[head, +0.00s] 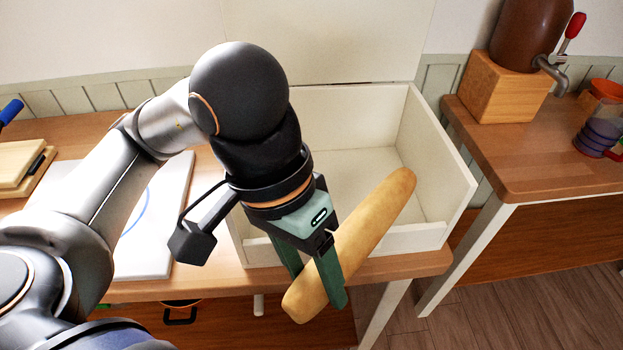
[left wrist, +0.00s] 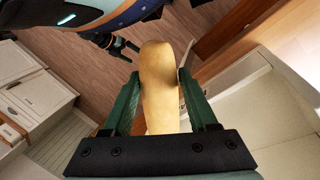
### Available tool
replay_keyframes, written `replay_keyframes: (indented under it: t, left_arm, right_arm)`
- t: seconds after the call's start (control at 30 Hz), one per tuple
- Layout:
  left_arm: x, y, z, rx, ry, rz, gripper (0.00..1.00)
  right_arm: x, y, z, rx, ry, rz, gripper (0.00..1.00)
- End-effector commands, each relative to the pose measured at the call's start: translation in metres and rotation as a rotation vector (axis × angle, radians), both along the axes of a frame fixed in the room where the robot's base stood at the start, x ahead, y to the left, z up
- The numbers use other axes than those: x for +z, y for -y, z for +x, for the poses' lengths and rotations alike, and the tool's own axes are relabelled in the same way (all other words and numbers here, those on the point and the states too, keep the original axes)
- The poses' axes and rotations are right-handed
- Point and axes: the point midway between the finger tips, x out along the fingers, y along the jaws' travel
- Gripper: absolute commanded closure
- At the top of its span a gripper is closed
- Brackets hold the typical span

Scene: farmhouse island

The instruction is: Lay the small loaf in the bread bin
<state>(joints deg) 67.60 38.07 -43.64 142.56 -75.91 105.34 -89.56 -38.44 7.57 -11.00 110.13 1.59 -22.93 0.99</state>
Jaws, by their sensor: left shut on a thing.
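The small loaf (head: 372,228) is long, golden and baton-shaped. My left gripper (head: 322,285) is shut on it near its lower left end, and the loaf slants up to the right. In the left wrist view the loaf (left wrist: 160,88) lies between the two green fingers of the gripper (left wrist: 160,100). The bread bin (head: 423,237) is a cream box with its lid raised at the back. The loaf's far end overlaps the bin's opening in the head view, while its near end shows in front of the bin's front wall. My left arm hides the bin's left part.
The bin stands on a wooden table (head: 135,290). A white board (head: 150,262) lies left of it, with wooden boards (head: 18,165) further left. A second table (head: 500,178) at right holds a brown dispenser (head: 522,35) on a wooden block and stacked coloured cups (head: 596,135).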

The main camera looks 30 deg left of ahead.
Motion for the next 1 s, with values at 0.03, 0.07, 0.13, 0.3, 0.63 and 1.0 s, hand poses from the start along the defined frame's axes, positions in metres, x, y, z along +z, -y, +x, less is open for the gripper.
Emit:
replay_keyframes:
  t: [0.03, 0.07, 0.13, 0.3, 0.63, 1.0]
  left_arm:
    - [0.004, -0.007, 0.009, 0.012, -0.008, 0.003, 1.0]
    - [0.002, -0.012, 0.017, 0.013, -0.006, 0.002, 1.0]
    - [0.002, -0.023, 0.032, 0.012, -0.006, 0.002, 1.0]
    - [0.003, -0.049, 0.071, 0.012, -0.005, 0.002, 1.0]
    - [0.003, -0.091, 0.135, 0.006, -0.002, -0.001, 1.0]
    - [-0.034, -0.096, 0.141, 0.0, -0.001, 0.0, 1.0]
  right_arm:
    - [0.008, 0.002, -0.002, -0.004, 0.0, -0.002, 0.04]
    - [0.006, 0.003, -0.003, -0.006, -0.001, -0.003, 0.04]
    - [0.006, 0.004, -0.005, -0.005, -0.009, -0.004, 0.04]
    - [0.012, 0.004, -0.007, -0.006, -0.014, -0.005, 0.04]
    - [0.031, 0.004, -0.005, -0.007, -0.012, -0.006, 0.04]
    - [0.038, 0.004, -0.004, -0.007, -0.01, -0.005, 0.04]
